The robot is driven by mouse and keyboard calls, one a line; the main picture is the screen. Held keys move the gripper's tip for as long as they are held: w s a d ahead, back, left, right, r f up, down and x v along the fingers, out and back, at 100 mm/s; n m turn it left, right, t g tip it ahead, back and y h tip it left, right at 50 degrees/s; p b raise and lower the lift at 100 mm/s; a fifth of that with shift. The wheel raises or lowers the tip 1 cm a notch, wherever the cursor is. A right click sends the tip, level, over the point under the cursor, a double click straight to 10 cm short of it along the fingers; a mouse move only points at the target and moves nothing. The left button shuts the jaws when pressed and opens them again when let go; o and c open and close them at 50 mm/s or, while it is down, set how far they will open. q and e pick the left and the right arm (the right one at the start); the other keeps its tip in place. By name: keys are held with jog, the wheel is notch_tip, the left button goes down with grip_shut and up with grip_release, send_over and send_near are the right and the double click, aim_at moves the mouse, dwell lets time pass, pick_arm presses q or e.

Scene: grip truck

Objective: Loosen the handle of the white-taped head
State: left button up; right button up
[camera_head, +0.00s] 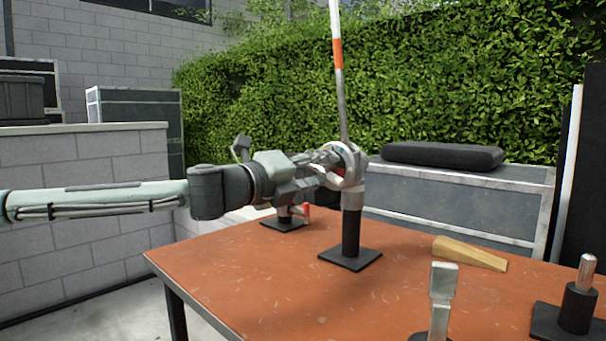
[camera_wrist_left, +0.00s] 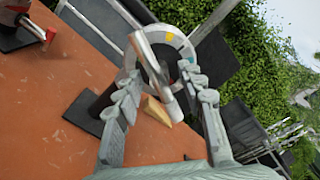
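The grip head (camera_head: 354,180) sits on top of a black post with a square base on the table. A long rod with an orange band (camera_head: 337,54) rises from it. In the left wrist view the head's round face (camera_wrist_left: 176,45) is pale with yellow, red and blue marks. A silver bar-like handle (camera_wrist_left: 152,68) crosses in front of it. My left gripper (camera_head: 334,167) reaches the head from the left. In the left wrist view its fingers (camera_wrist_left: 161,72) are apart, one on each side of the handle; contact cannot be told. My right gripper is out of view.
The orange-brown table (camera_head: 235,290) also holds a wooden wedge (camera_head: 470,252), a metal upright (camera_head: 441,290), a black-based pin (camera_head: 578,300) and a red-handled stand (camera_head: 285,219). A grey case with a black cushion (camera_head: 442,155) stands behind. The front left tabletop is clear.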

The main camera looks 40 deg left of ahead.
pick_arm(q)
jog(key=s+a, duration=0.1)
jog(key=s, duration=1)
jog(key=shift+s, duration=0.3)
